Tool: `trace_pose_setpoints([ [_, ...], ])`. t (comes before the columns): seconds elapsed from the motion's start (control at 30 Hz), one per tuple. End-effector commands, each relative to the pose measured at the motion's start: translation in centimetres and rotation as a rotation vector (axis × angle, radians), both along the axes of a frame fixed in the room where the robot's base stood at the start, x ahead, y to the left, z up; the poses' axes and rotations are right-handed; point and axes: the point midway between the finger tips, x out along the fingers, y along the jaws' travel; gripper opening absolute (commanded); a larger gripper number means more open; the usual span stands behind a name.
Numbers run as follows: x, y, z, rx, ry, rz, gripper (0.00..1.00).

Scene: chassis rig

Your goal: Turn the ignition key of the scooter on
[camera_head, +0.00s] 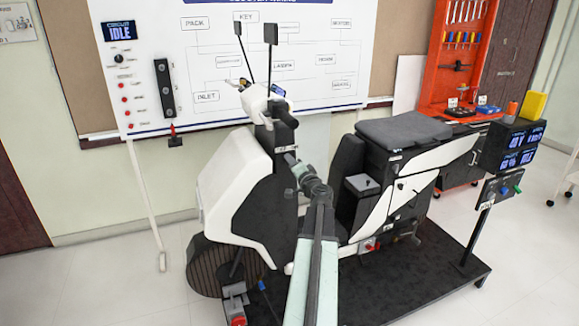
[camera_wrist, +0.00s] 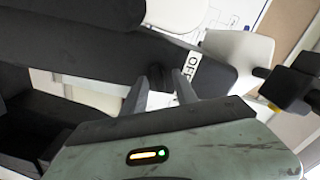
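The scooter (camera_head: 236,190) stands on a black platform, with a white front shield, dark seat and handlebar with mirrors. My gripper (camera_head: 291,160) is at the steering column, just below the handlebar, its fingers too small to read there. In the wrist view my gripper (camera_wrist: 162,80) has its two grey fingers apart, pointing at a dark column surface. A white label reading "OFF" (camera_wrist: 192,65) is beside the right fingertip. A small dark shape shows between the fingers; I cannot tell whether it is the ignition key. No key is clearly visible in either view.
A wiring board (camera_head: 270,60) with a panel reading "IDLE" (camera_head: 120,32) stands behind the scooter. An orange tool rack (camera_head: 435,75) is at the back right. A display box (camera_head: 511,146) stands on a post at right. The floor at left is clear.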

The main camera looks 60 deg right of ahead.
Motion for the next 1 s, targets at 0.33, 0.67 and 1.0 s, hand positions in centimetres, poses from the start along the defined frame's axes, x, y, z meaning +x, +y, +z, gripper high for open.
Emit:
trace_pose_setpoints([
  [0.33,-1.5,1.1,0.0,-0.001,0.001,-0.004,0.35],
  [0.67,-6.1,4.6,0.0,0.0,0.0,-0.002,0.35],
  [1.0,-6.3,4.6,0.0,0.0,0.0,-0.001,0.35],
])
